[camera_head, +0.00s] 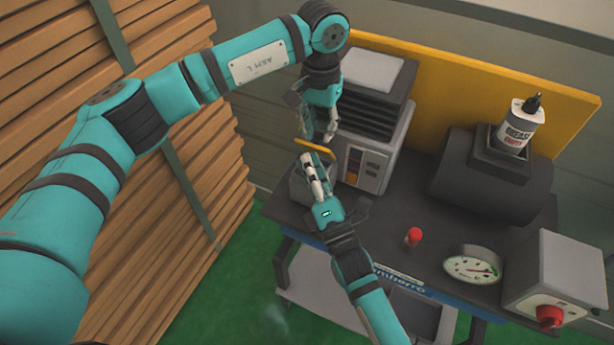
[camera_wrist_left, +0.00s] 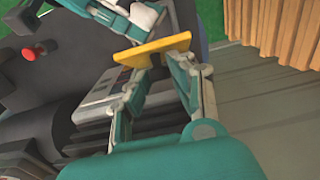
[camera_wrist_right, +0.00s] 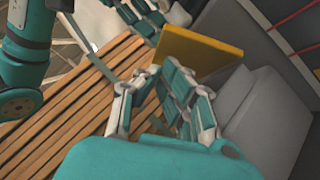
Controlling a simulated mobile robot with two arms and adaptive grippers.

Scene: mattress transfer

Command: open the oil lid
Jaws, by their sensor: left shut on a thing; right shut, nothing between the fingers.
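A flat yellow lid (camera_head: 315,149) stands out at the left end of the table, near the grey machine. My left gripper (camera_head: 322,138) reaches down from above and is shut on it; the left wrist view shows the yellow plate (camera_wrist_left: 150,49) across its fingertips. My right gripper (camera_head: 309,163) comes from below, shut and empty, with its tips close to the lid's underside. In the right wrist view the lid (camera_wrist_right: 200,50) is tilted just beyond the fingertips; I cannot tell whether they touch it. A grey container (camera_head: 300,183) under the lid is mostly hidden by my right gripper.
The grey machine (camera_head: 365,160) stands right of the grippers. A black cylinder (camera_head: 478,190) carries a grease bottle (camera_head: 520,128). A red knob (camera_head: 413,236), a gauge (camera_head: 472,266) and a switch box (camera_head: 560,275) stand on the dark table (camera_head: 400,215). Wooden slats (camera_head: 60,100) line the left.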

